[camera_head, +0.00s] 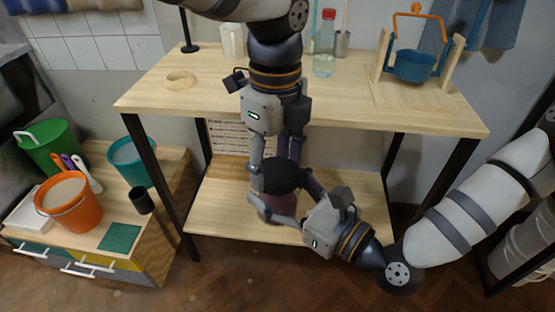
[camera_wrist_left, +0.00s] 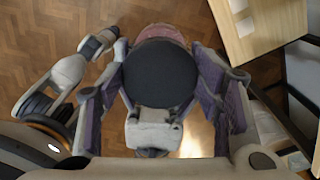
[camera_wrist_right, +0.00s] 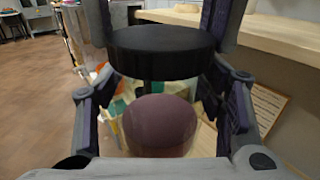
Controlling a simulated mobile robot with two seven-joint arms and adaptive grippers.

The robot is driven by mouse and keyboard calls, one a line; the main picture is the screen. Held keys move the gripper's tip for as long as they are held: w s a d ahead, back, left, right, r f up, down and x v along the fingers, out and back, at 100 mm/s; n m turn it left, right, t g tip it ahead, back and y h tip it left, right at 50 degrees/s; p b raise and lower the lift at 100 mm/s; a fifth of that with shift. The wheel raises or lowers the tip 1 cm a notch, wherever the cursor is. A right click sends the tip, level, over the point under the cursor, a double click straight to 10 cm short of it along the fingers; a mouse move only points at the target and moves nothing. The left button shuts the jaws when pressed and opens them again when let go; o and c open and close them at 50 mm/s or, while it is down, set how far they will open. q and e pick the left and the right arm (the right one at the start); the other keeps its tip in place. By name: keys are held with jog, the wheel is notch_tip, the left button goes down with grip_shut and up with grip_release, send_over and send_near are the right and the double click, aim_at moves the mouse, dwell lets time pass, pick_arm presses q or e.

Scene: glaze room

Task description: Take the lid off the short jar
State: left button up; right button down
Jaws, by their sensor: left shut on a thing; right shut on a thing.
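The short jar has a round black lid (camera_head: 282,172) and a purple body (camera_head: 273,207), held in front of the shelf unit. My left gripper (camera_head: 279,160) comes from above and is shut on the lid; the lid (camera_wrist_left: 160,75) fills the space between its fingers in the left wrist view. My right gripper (camera_head: 288,201) comes from the lower right and is shut on the jar body. In the right wrist view the lid (camera_wrist_right: 160,52) is above the purple part (camera_wrist_right: 160,127). A see-through band separates them; I cannot tell whether it is clear glass or an open gap.
The wooden shelf unit's top (camera_head: 210,88) carries a bottle (camera_head: 325,45), a wooden ring (camera_head: 181,80) and a blue pot (camera_head: 414,66) on a stand. Its lower shelf (camera_head: 220,215) is behind the jar. A cabinet at left holds an orange bucket (camera_head: 68,205) and a black cup (camera_head: 141,201).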

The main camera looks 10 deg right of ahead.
pick_arm(q)
jog(key=n, duration=0.9)
jog(key=shift+a, duration=0.15)
jog(key=n, duration=0.5)
jog(key=shift+s+a, duration=0.1)
jog(key=shift+s, duration=0.05)
jog(key=n, duration=0.4)
jog(key=shift+s, duration=0.15)
jog(key=n, duration=0.4)
jog(key=shift+s, duration=0.1)
jog(key=n, duration=0.7)
jog(key=shift+s+r, duration=0.1)
jog(key=n, duration=0.8)
jog(key=shift+s+d, duration=0.15)
jog(key=shift+d, duration=0.1)
jog(key=shift+n, duration=0.3)
